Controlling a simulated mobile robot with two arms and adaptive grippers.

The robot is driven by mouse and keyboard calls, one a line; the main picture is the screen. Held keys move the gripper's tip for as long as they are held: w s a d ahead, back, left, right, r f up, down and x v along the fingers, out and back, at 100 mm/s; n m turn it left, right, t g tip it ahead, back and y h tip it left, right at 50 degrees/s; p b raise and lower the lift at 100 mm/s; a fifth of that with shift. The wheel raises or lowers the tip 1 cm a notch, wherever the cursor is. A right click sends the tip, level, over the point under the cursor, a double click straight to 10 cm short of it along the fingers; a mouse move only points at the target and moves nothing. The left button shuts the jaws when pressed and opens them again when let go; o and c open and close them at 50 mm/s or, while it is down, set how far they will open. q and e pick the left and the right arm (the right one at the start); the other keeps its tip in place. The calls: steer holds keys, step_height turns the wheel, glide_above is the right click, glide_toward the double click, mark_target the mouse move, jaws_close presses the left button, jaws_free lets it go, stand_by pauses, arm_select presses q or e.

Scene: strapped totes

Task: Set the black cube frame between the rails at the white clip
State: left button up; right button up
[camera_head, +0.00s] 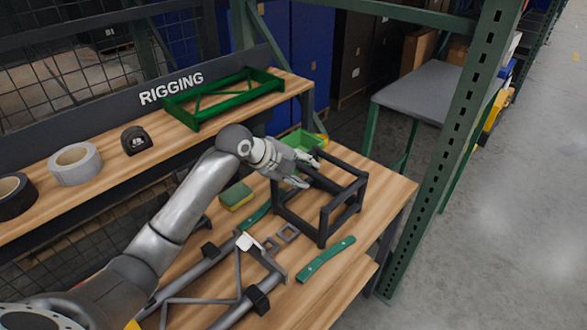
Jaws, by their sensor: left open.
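The black cube frame (322,222) stands upright on the wooden workbench, right of centre. My left gripper (308,172) is open at the upper left part of the cube frame, with its fingers pointing right by the top bars. I cannot tell whether the fingers touch a bar. The rails (209,264) lie at the front of the bench, grey with black blocks on them. The white clip (249,242) sits at the far end of the rails, left of and nearer than the cube frame. My right gripper is not in view.
The raised shelf holds a green frame (222,97), tape rolls (75,163) and a tape measure (136,140). A green post (447,150) rises at the right.

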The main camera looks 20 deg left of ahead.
arm_select(q)
steer(key=v, duration=0.4)
steer(key=shift+d, duration=0.1)
stand_by(0.3)
